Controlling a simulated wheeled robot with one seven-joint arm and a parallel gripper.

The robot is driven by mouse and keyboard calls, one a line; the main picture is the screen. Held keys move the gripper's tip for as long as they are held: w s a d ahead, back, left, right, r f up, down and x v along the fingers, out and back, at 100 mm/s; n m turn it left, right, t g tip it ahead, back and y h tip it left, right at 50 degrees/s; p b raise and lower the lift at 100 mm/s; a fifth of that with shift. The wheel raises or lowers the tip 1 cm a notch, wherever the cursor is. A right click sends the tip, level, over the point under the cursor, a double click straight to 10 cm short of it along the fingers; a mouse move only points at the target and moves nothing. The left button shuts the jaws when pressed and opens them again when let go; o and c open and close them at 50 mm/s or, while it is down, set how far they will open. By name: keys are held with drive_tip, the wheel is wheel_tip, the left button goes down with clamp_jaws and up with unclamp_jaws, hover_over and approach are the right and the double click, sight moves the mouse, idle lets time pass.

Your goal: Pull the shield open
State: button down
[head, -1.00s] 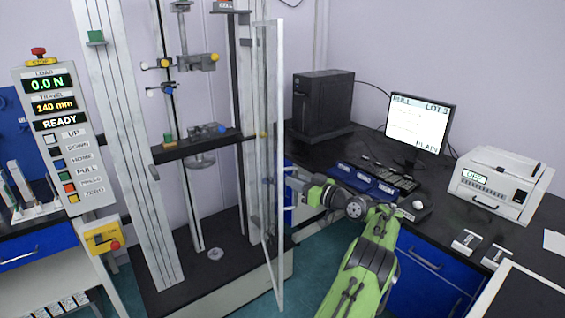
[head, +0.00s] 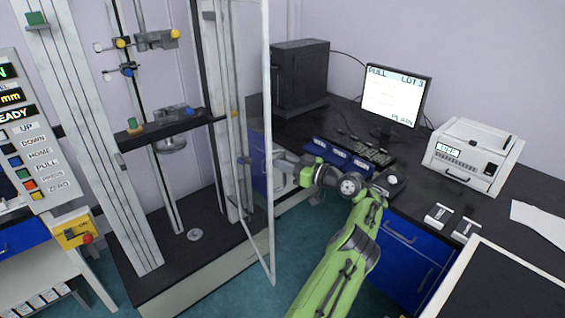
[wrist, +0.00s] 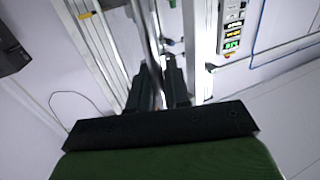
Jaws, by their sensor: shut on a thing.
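The shield (head: 268,120) is a tall clear panel with a pale frame at the right side of the test machine. It stands swung out at an angle from the machine's columns. My gripper (head: 247,160) reaches it from the right, and its tip shows partly through the clear panel. In the wrist view, my gripper's dark fingers (wrist: 160,88) are closed around a thin upright part of the shield, seemingly its handle or edge. The exact contact is hard to see.
The machine's black crosshead (head: 170,127) and base (head: 165,268) lie left of the shield. A control panel (head: 35,150) stands at far left. A black bench (head: 405,205) with monitor (head: 394,97) and white printer-like device (head: 472,155) is at right. Teal floor is open below the shield.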

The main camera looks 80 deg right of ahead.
drive_tip(key=c, duration=1.3)
unclamp_jaws()
drive_tip(key=v, duration=1.6)
drive_tip(key=shift+w, duration=0.1)
drive_tip(key=shift+c, duration=0.2)
